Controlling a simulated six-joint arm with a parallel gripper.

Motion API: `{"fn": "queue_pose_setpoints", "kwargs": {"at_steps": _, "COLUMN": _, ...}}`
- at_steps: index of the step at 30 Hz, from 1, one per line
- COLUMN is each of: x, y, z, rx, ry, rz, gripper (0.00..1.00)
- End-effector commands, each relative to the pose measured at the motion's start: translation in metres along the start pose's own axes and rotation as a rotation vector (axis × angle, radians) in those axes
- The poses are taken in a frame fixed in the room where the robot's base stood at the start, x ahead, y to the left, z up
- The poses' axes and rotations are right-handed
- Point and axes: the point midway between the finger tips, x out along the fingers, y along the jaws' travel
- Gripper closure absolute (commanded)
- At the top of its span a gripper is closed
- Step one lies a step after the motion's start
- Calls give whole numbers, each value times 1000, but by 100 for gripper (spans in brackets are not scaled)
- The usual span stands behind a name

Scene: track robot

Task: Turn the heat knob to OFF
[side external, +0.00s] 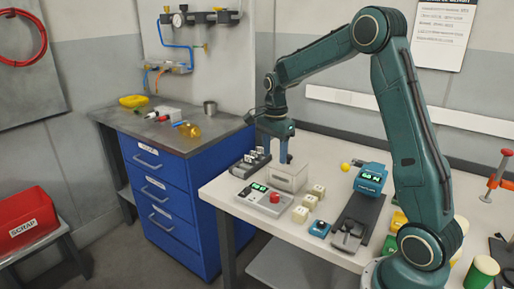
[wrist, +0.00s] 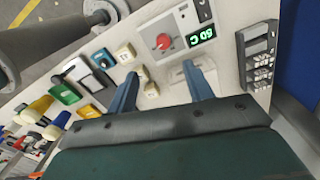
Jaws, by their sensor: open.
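The heat knob is a red knob (side external: 275,198) on a light grey control box (side external: 246,194) near the front left of the white table. In the wrist view the red knob (wrist: 163,41) lies beyond the fingertips, beside a green-lit display (wrist: 201,34) whose digits end in C. The knob's markings are too small to read. My gripper (side external: 286,158) hangs pointing down behind the box, above a pale clear-sided block. In the wrist view my gripper (wrist: 161,68) is open, its two blue fingers apart with nothing between them, short of the knob.
Several cream cubes (side external: 300,214) stand right of the box. A dark rack (side external: 250,163) stands behind it, and the pale block (side external: 289,178) is under my gripper.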

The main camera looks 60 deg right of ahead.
Motion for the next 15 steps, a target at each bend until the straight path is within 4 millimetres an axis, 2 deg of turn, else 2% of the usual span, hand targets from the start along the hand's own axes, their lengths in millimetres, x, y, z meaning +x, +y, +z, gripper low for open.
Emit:
{"fn": "queue_pose_setpoints", "kwargs": {"at_steps": 4, "x": 14, "y": -8, "z": -8, "rx": 72, "ry": -3, "rz": 21, "gripper": 49}}
{"fn": "queue_pose_setpoints", "kwargs": {"at_steps": 15, "x": 19, "y": -9, "z": -10, "rx": 91, "ry": -3, "rz": 25, "gripper": 49}}
